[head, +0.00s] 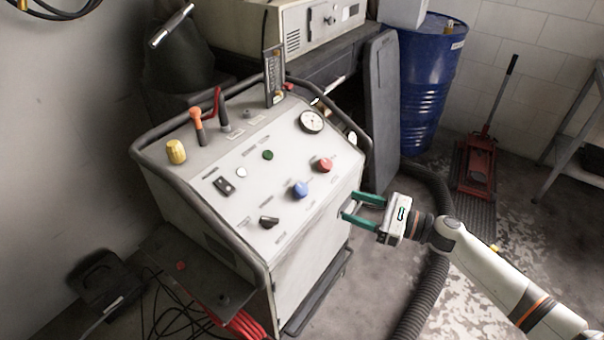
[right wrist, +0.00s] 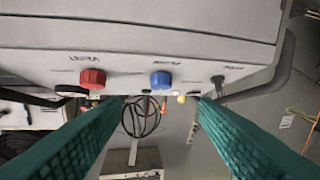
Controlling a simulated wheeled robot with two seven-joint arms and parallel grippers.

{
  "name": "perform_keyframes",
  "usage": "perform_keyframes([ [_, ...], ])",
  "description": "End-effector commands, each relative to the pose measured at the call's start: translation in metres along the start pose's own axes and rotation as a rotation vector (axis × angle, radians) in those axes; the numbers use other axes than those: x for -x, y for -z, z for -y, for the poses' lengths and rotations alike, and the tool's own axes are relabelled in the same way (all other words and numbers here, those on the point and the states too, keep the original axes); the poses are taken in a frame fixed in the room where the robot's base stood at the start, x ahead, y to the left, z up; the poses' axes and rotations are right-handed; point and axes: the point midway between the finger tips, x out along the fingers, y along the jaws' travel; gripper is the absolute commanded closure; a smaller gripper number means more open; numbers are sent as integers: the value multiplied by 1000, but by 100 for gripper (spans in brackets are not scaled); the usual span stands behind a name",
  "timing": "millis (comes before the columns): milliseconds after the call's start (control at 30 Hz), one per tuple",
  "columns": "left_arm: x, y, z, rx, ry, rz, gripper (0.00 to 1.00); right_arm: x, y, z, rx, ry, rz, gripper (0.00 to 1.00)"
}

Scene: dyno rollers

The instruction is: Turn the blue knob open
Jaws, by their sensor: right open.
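The blue knob (head: 300,189) sits on the sloped grey control panel (head: 250,222) of the cabinet, left of and below the red knob (head: 323,165). In the right wrist view the blue knob (right wrist: 161,80) shows near the middle, with the red knob (right wrist: 93,78) to its left. My right gripper (head: 350,206) is open and empty beside the panel's right edge, apart from the blue knob. Its green fingers also show in the right wrist view (right wrist: 165,130), spread wide below the knob. My left gripper is not in view.
A black switch (head: 268,222), a green button (head: 267,155), a yellow knob (head: 176,152) and a round gauge (head: 311,121) share the panel. A dark tubular rail (head: 245,262) edges it. A ribbed black hose (head: 428,295) runs along the floor below my right arm. A blue barrel (head: 428,80) stands behind.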

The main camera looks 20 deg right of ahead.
Motion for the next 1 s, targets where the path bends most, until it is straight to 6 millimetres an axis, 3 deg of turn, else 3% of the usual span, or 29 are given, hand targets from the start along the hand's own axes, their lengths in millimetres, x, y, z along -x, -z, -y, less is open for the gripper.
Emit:
perform_keyframes([
  [600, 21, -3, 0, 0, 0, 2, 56, -104, 1, 0, -3, -1, -4, 45],
  [1000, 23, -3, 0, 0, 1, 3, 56, -118, 0, 1, -3, 1, -2, 45],
])
